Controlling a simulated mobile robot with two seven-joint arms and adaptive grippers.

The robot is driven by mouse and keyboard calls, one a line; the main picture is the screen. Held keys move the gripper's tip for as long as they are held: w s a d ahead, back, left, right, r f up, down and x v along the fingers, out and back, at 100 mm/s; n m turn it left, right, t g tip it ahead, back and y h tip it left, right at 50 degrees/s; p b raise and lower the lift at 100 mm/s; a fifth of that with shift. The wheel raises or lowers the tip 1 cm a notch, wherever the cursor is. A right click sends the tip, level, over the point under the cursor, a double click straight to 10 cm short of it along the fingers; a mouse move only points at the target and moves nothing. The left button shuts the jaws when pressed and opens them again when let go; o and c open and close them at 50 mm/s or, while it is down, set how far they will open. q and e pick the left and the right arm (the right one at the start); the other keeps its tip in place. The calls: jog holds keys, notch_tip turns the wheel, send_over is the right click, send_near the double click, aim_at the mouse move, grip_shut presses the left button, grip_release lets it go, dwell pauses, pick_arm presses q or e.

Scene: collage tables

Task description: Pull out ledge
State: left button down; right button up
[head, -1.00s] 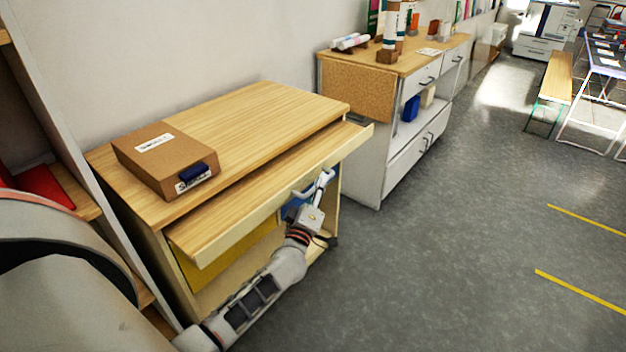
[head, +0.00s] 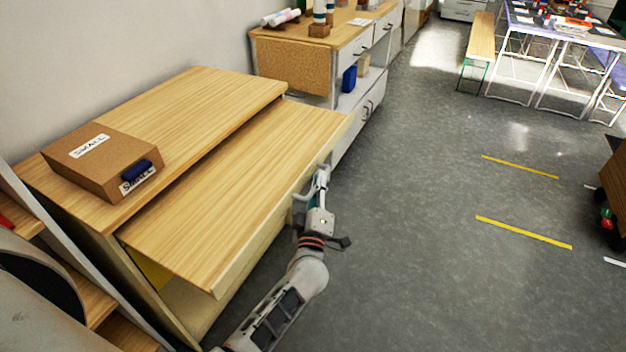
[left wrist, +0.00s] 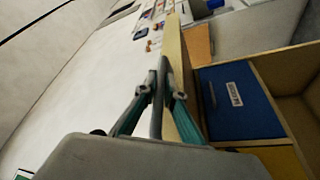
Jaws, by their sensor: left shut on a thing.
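The ledge (head: 235,180) is a light wooden board that sticks well out from under the top of a wooden cabinet (head: 190,105). A light handle (head: 306,191) sits on its front edge, toward the right end. My left gripper (head: 315,185) is at that front edge and shut on the handle. In the left wrist view the gripper's fingers (left wrist: 160,95) close around the handle bar, with the ledge's edge (left wrist: 180,85) just beside it. My right gripper is not in view.
A brown box marked small (head: 102,160) lies on the cabinet top. A blue bin (left wrist: 237,102) sits in the cabinet below. A white cabinet (head: 345,85) stands behind to the right. Grey floor (head: 410,220) is open to the right; shelves (head: 95,285) stand at the left.

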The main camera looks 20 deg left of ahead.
pick_arm(q)
jog(key=shift+f, duration=0.1)
jog(key=c, duration=2.1)
grip_release()
jog(key=shift+c, duration=0.2)
jog(key=v, duration=1.2)
jog(key=s+f+m+g+h+p, duration=0.1)
jog(key=s+f+m+g+h, duration=0.3)
jog(key=s+f+m, duration=0.3)
jog(key=s+f+m+g+h+p, duration=0.1)
jog(key=s+f+m+g+h, duration=0.2)
jog(key=s+f+m+g, duration=0.2)
jog(key=s+f+m, duration=0.3)
jog(key=s+m, duration=0.4)
jog(key=s, duration=0.3)
jog(key=shift+d+f+h, duration=0.2)
jog(key=shift+h, duration=0.2)
